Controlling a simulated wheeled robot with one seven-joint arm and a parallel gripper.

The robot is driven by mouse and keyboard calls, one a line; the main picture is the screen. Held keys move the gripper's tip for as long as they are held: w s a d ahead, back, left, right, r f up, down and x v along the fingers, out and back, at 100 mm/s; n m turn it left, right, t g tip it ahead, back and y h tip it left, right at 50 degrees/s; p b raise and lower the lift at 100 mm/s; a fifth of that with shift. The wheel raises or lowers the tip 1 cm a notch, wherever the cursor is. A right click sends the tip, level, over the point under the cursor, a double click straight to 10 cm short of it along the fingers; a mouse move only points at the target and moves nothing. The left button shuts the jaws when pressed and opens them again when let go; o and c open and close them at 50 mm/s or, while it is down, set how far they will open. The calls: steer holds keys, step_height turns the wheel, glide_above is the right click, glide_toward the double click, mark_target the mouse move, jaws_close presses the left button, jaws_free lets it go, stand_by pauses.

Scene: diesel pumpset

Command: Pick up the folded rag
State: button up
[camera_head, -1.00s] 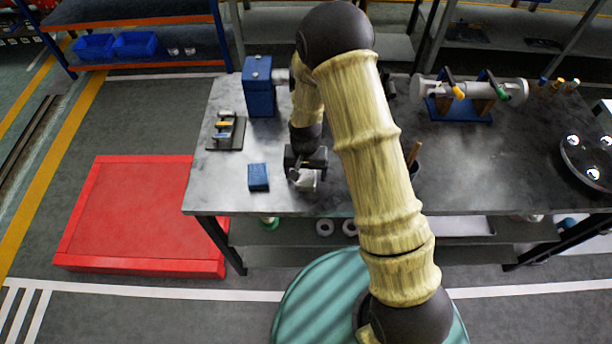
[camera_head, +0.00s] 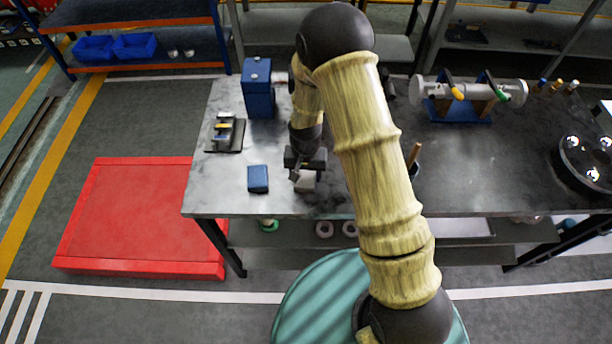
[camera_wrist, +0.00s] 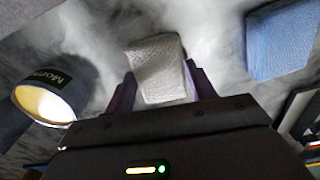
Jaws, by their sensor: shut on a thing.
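A pale grey-white folded rag (camera_wrist: 158,68) with a quilted surface sits between the two fingers of my gripper (camera_wrist: 160,90) in the wrist view. The fingers are shut on its sides. In the head view my gripper (camera_head: 303,168) is over the near part of the workbench, with the rag (camera_head: 305,182) under it. The gripper and arm partly cover the rag there. I cannot tell whether the rag touches the bench top.
A blue block-shaped item (camera_head: 258,179) lies left of the rag on the workbench (camera_head: 215,190). A cylinder with dark lettering (camera_wrist: 45,92) stands left in the wrist view. A blue box (camera_head: 257,90) and small dark tray (camera_head: 224,135) are farther back.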

mark_target(305, 177)
step_height(305, 177, up, 10)
steer(key=b, duration=0.1)
stand_by(0.4)
steer(key=o, duration=0.5)
steer(key=shift+c, duration=0.2)
steer(key=c, duration=0.3)
